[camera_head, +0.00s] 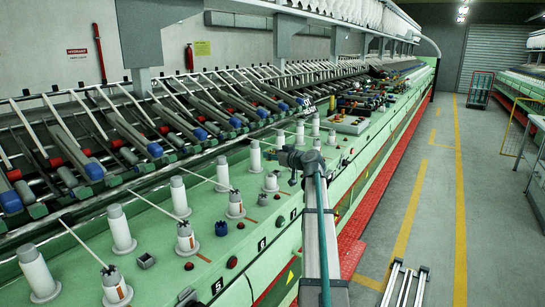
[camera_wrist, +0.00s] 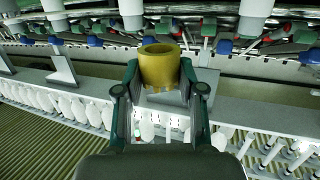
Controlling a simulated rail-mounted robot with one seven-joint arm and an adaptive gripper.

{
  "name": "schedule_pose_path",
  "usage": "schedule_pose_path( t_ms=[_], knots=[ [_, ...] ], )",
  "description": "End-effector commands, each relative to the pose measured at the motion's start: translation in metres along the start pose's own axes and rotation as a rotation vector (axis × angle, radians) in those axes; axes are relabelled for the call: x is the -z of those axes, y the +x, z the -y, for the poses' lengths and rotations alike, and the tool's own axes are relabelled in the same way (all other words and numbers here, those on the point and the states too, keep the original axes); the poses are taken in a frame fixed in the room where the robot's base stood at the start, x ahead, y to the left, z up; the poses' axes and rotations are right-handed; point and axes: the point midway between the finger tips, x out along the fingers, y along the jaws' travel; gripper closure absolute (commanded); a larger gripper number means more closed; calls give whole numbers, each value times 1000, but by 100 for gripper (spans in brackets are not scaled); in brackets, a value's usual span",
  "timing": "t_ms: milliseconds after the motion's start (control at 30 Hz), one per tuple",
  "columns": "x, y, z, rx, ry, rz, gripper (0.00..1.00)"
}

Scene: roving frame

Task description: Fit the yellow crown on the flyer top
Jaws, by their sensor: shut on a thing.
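My gripper (camera_wrist: 160,82) is shut on the yellow crown (camera_wrist: 161,66), a short hollow ring held upright between the two green-sided fingers in the wrist view. In the head view my gripper (camera_head: 293,160) is over the green machine deck, among the white spindles; the crown cannot be made out there. Several white flyer posts stand on the deck, some with dark toothed tops, such as a near flyer top (camera_head: 111,271) and another flyer top (camera_head: 185,230). I cannot tell which one is the task's flyer. No flyer top touches the crown in the wrist view.
The green deck (camera_head: 165,262) carries red and dark knobs and a small grey block (camera_head: 146,261). Small parts lie in a tray (camera_head: 347,125) farther along. Slanted rods and blue-ended rollers (camera_head: 93,171) line the back. The aisle floor (camera_head: 485,220) at right is mostly clear.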

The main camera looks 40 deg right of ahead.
Motion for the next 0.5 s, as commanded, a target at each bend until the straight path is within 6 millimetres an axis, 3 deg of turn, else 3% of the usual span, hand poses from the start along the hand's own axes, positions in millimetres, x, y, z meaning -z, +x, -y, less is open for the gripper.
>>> schedule_pose_path(
  t_ms=[500],
  knots=[
    [-38,6,0,0,0,0,85]
  ],
)
